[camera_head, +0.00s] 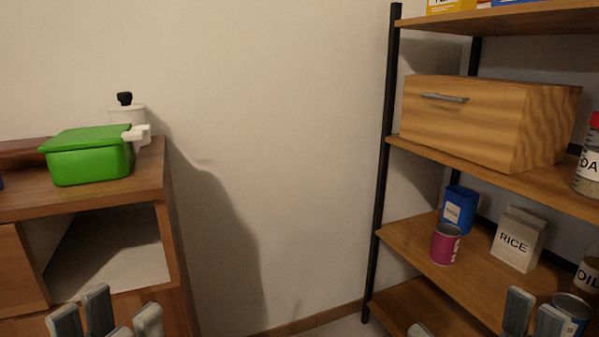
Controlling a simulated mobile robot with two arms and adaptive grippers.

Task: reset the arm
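My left gripper (114,314) shows at the bottom left edge, in front of the wooden cabinet. Its grey fingertips stand apart with nothing seen between them. My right gripper (475,316) shows at the bottom right, in front of the lower shelves. Its fingertips are spread wide and nothing is seen between them. Only the finger ends of both grippers are in view; the palms and arms are cut off by the lower edge.
A green box (90,158) and a white dispenser (128,118) stand on the cabinet (150,172). The right rack (384,150) holds a wooden drawer box (465,118), a blue container (459,209), a magenta can (445,244) and a rice box (518,240). Bare wall lies between.

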